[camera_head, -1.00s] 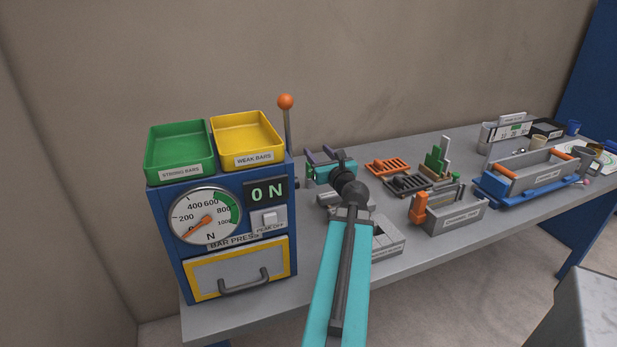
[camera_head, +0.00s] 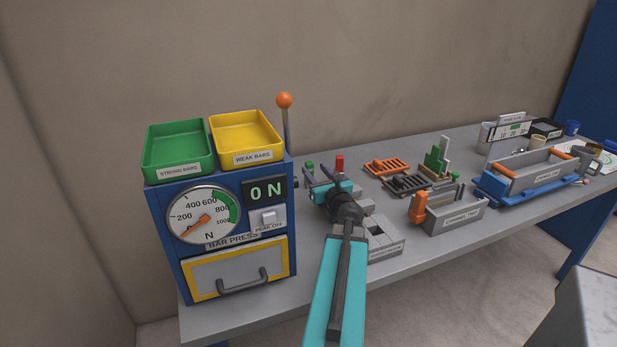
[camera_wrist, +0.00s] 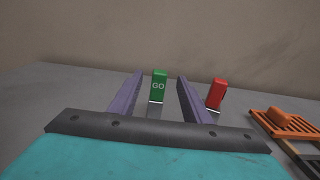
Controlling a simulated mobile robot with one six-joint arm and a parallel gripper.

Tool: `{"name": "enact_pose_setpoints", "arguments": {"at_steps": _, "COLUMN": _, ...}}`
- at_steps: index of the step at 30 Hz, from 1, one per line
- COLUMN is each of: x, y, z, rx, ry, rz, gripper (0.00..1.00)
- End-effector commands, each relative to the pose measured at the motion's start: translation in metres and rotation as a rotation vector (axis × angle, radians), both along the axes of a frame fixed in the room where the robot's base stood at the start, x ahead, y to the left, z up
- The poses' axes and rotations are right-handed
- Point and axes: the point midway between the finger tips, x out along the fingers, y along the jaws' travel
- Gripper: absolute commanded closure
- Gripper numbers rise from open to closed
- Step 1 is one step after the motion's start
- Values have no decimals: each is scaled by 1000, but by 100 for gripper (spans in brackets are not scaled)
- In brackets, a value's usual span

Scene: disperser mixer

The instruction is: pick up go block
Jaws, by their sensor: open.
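The go block is a small upright green block marked GO (camera_wrist: 159,86) in the wrist view. It stands on the grey bench, between my two purple fingers in the picture and seemingly beyond their tips. In the head view its green top (camera_head: 310,166) shows just behind my gripper (camera_head: 318,172), with its lower part hidden. My gripper (camera_wrist: 160,80) is open and empty. A red upright block (camera_wrist: 216,94) stands to the right of the right finger; it also shows in the head view (camera_head: 339,163).
The bar press (camera_head: 225,225) stands close on the left, its lever with an orange knob (camera_head: 284,101) rising at its back right. A wall is behind the bench.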

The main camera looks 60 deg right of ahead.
Motion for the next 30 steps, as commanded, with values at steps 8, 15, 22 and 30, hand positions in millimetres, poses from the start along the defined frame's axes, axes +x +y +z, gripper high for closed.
{"name": "enact_pose_setpoints", "arguments": {"at_steps": 8, "x": 1, "y": 0, "z": 0, "rx": 0, "ry": 0, "rz": 0, "gripper": 56}}
{"name": "enact_pose_setpoints", "arguments": {"at_steps": 15, "x": 6, "y": -4, "z": 0, "rx": 0, "ry": 0, "rz": 1, "gripper": 56}}
{"name": "enact_pose_setpoints", "arguments": {"at_steps": 22, "x": 23, "y": -17, "z": 1, "rx": 1, "ry": -1, "rz": 1, "gripper": 56}}
{"name": "enact_pose_setpoints", "arguments": {"at_steps": 30, "x": 43, "y": -31, "z": 0, "rx": 1, "ry": 0, "rz": 2, "gripper": 56}}
